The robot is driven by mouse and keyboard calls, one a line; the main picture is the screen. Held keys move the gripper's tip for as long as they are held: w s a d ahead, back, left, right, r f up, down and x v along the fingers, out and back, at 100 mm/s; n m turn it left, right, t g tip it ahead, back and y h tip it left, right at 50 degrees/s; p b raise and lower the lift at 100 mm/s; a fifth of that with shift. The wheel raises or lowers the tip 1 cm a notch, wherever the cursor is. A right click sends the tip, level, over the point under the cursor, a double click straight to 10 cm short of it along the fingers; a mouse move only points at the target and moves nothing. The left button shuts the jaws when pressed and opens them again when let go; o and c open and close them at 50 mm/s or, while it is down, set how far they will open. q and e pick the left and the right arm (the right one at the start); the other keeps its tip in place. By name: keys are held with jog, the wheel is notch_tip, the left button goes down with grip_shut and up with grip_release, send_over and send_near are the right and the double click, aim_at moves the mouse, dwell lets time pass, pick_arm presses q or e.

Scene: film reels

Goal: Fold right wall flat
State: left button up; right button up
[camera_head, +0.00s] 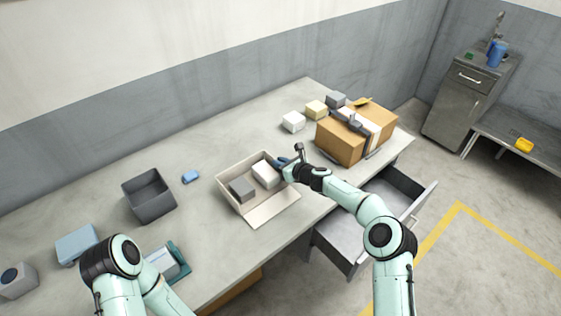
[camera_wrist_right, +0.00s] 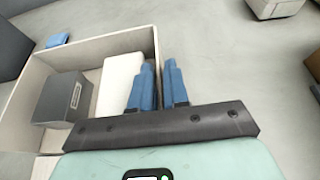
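An open beige box (camera_head: 265,213) stands on the table with its near wall lying folded outward on the tabletop. A grey block (camera_head: 241,189) and a white block (camera_head: 265,174) sit inside it; both also show in the wrist view, the grey one (camera_wrist_right: 62,100) left of the white one (camera_wrist_right: 117,80). The box's right wall stands upright in the wrist view (camera_wrist_right: 157,42). My right gripper (camera_head: 283,163) is at this wall, its blue fingers (camera_wrist_right: 158,88) on either side of it and close together, apparently gripping it. My left arm shows at lower left; its gripper is not visible.
A dark grey bin (camera_head: 150,207) and a small blue block (camera_head: 190,176) are left of the box. A taped brown carton (camera_head: 345,140) and small blocks (camera_head: 293,121) are at right. An open drawer (camera_head: 345,235) juts out below the table's front edge.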

pick_arm(q)
jog(key=shift+s, duration=0.1)
pick_arm(e)
jog(key=shift+s, duration=0.1)
grip_shut()
